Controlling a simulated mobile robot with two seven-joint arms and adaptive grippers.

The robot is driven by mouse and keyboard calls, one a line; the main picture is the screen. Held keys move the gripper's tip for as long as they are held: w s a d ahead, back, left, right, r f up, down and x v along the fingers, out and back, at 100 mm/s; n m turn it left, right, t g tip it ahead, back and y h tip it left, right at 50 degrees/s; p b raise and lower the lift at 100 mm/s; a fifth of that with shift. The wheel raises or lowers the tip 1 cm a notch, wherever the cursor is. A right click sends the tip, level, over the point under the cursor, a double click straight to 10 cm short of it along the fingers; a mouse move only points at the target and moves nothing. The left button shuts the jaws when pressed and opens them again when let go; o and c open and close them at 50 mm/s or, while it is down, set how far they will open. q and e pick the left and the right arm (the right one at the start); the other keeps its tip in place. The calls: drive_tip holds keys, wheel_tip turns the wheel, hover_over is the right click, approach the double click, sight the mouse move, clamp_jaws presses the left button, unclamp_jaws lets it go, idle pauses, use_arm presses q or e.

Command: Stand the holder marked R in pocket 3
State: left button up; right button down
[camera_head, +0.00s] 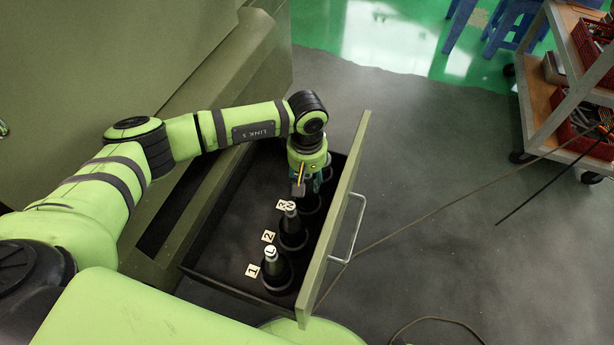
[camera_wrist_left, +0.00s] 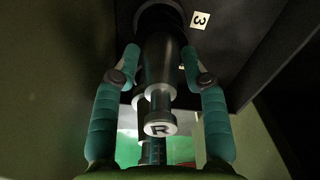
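The holder marked R (camera_wrist_left: 160,128) shows in the left wrist view, its pale marked end toward the camera and its dark body running away between the teal fingers. My left gripper (camera_wrist_left: 161,58) has both fingertips against the sides of that body. The label 3 (camera_wrist_left: 199,20) lies beside the holder's far, wide end; whether that end is fully seated cannot be told. In the head view my left gripper (camera_head: 314,181) points down over the drawer at pocket 3 (camera_head: 310,205), whose label 3 (camera_head: 283,205) shows; it hides holder R there. My right gripper is not in view.
The open drawer (camera_head: 222,284) holds the holder marked L (camera_head: 273,268) upright by label 1 and the holder marked N (camera_head: 291,228) by label 2. The drawer front (camera_head: 335,220) with its handle stands close right of the gripper. A cart (camera_head: 540,80) stands far right.

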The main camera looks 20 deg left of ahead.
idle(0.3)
use_arm(q)
drive_tip(key=o, duration=0.5)
drive_tip(key=shift+f, duration=0.1)
drive_tip(key=shift+o, duration=0.2)
drive_tip(key=shift+s+f, duration=0.1)
wheel_tip(320, 180, up, 12)
drive_tip(key=shift+r, duration=0.15)
